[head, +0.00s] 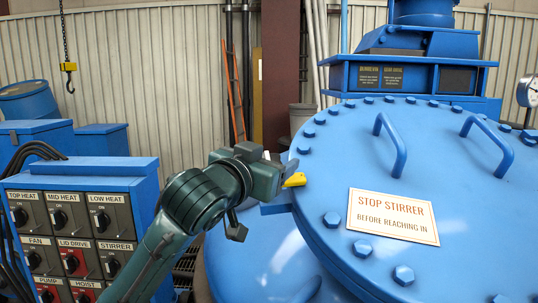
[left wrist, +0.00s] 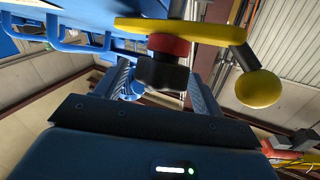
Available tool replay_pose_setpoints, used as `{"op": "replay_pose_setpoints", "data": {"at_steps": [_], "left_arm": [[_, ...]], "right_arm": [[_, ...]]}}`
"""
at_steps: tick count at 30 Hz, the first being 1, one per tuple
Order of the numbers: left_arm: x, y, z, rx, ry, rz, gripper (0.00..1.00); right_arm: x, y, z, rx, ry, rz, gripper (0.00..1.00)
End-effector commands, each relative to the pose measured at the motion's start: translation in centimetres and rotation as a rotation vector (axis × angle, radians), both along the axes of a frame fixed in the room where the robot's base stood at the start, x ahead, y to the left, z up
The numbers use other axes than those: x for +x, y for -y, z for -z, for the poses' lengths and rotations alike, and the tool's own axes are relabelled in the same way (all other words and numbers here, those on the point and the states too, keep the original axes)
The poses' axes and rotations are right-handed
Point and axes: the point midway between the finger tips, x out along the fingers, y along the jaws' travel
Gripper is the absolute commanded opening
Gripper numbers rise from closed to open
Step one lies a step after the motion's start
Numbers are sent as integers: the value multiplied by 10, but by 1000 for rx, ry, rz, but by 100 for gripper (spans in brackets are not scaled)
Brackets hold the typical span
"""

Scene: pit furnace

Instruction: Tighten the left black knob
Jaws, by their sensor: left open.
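My left gripper (head: 286,170) is at the left edge of the big blue lid (head: 330,150), and its fingers are partly hidden in the head view. In the left wrist view its two fingers stand apart, open. A black knob (left wrist: 162,72) shows between the fingertips, under a red ring (left wrist: 168,45) and a yellow lever (left wrist: 190,30) with a yellow ball end (left wrist: 258,88). I cannot tell whether the fingers touch the knob. In the head view the knob is hidden; only a yellow piece (head: 294,180) shows beside the gripper. My right gripper is out of view.
A blue control panel (head: 80,172) with several black dials stands at the left. The lid carries bolts, two blue handles (head: 391,145) and a "STOP STIRRER" sign (head: 392,215). A hook (head: 69,80) hangs at the back left. An orange ladder (head: 236,95) stands behind.

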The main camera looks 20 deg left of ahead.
Motion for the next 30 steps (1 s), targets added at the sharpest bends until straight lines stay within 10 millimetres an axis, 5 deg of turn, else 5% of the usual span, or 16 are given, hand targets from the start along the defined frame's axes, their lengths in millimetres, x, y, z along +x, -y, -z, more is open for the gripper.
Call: {"op": "replay_pose_setpoints", "data": {"at_steps": [9, 25, 30], "left_arm": [[3, 1, 0, 0, 0, 0, 69], [3, 0, 0, 0, 0, 0, 26], [3, 0, 0, 2, 0, 4, 24]], "right_arm": [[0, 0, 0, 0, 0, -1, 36], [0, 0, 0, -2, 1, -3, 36], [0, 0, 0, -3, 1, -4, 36]]}}
